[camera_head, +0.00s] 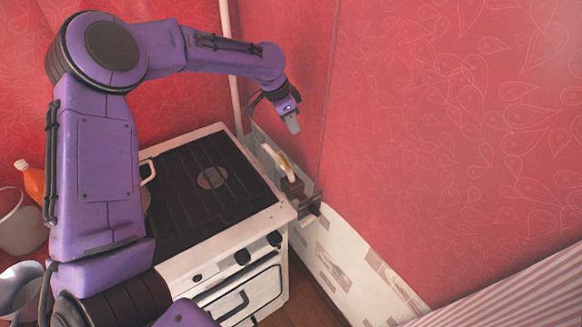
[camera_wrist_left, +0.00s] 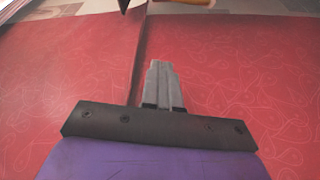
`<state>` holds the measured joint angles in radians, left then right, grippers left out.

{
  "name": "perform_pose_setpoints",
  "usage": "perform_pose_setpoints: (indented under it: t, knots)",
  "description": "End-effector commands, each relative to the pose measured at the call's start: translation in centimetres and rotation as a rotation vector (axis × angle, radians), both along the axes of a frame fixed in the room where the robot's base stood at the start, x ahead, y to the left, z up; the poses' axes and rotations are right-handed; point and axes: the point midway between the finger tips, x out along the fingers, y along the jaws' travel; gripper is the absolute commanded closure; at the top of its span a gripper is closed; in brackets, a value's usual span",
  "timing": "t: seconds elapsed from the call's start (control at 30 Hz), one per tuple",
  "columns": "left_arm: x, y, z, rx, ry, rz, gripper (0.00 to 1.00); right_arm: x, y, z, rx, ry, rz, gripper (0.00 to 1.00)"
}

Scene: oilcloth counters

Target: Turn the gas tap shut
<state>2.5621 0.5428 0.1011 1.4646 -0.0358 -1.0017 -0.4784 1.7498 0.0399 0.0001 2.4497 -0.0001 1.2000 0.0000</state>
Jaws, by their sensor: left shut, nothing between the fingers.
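The gas tap appears to be the small brass-yellow piece (camera_head: 284,162) low on the red wall, just right of the stove's back right corner. A pale curved part joins it, and its handle's exact position is too small to tell. My left gripper (camera_head: 293,126) is shut and empty, pointing down above the tap and apart from it. In the left wrist view the closed grey fingers (camera_wrist_left: 162,85) are in front of red wall. A yellow-orange edge (camera_wrist_left: 190,3), possibly the tap, is cut off at the top there. My right gripper is not in view.
The white stove (camera_head: 185,268) with a dark top stands against the wall corner. A brown block (camera_head: 292,187) and a dark bracket-like piece (camera_head: 312,206) are below the tap. A pale vertical pipe (camera_head: 230,60) runs up the corner. An orange bottle (camera_head: 32,180) stands at left.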

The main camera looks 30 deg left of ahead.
Motion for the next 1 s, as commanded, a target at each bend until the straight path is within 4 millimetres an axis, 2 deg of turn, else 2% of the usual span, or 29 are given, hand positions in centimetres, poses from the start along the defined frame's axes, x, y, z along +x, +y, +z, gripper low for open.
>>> perform_pose_setpoints:
  t: [0.03,0.17,0.27,0.37,0.73,0.8,1.0]
  knots:
    - [0.0,0.0,-1.7,0.000,0.000,-0.001,1.00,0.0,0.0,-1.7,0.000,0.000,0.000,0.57]
    - [0.1,-0.1,-2.7,0.000,-0.001,-0.002,1.00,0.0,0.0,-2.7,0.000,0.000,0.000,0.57]
    - [0.3,-0.2,-3.0,0.000,0.000,-0.001,1.00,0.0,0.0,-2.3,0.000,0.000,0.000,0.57]
    - [0.6,-0.6,-4.3,0.000,0.003,-0.001,1.00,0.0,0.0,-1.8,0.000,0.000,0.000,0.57]
    - [2.8,-2.2,-11.9,0.000,0.005,-0.002,1.00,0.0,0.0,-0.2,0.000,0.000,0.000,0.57]
    - [1.8,-1.3,-11.5,-0.002,0.000,0.001,1.00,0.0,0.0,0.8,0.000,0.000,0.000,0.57]
    - [0.0,-0.1,-12.2,-0.001,-0.001,-0.002,1.00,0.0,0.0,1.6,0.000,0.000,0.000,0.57]
